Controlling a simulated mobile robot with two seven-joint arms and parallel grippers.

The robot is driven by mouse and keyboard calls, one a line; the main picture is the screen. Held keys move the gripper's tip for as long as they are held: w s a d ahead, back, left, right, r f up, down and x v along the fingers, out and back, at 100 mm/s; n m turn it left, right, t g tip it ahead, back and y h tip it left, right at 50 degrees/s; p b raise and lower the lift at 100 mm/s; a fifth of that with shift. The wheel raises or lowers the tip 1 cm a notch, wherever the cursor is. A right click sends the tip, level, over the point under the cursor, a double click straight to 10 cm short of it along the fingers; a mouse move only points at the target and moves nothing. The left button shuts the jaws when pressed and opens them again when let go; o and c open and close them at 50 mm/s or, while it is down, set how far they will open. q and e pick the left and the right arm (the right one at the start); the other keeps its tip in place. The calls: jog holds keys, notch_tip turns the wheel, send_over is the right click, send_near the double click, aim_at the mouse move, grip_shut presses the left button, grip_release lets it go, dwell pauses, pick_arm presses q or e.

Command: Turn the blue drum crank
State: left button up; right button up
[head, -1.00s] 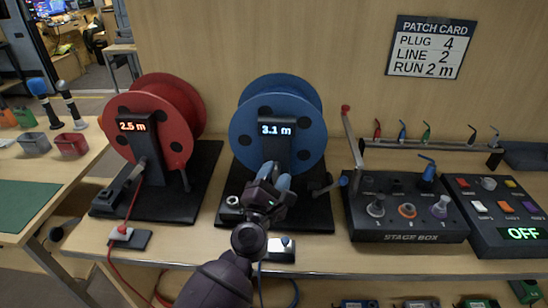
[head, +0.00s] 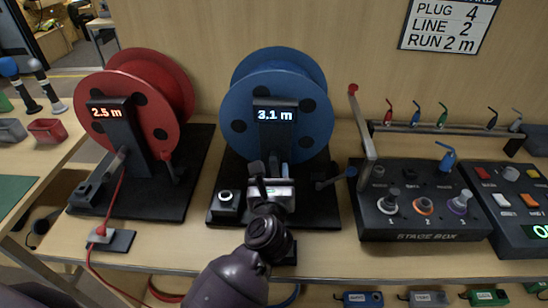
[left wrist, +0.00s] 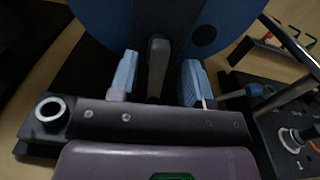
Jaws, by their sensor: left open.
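The blue drum (head: 237,127) stands upright on a black base, its post display (head: 275,115) reading 3.1 m. Its crank (head: 328,183), a dark arm with a blue knob (head: 351,172), sticks out at the lower right. The knob also shows in the left wrist view (left wrist: 254,90), right of and outside my fingers. My left gripper (head: 271,168) is open in front of the drum's post. In the left wrist view, a grey lever (left wrist: 158,62) appears between its pale blue fingers; contact cannot be told. My right gripper is not in view.
The red drum (head: 95,130) stands to the left, reading 2.5 m. The stage box (head: 415,228) and an upright red-tipped lever (head: 362,125) stand right of the crank. A round socket (head: 227,197) sits left of my gripper.

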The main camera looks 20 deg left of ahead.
aim_at(274, 167)
pick_arm(q)
jog(key=shift+x, duration=2.4)
jog(key=shift+c, duration=0.2)
jog(key=c, duration=0.7)
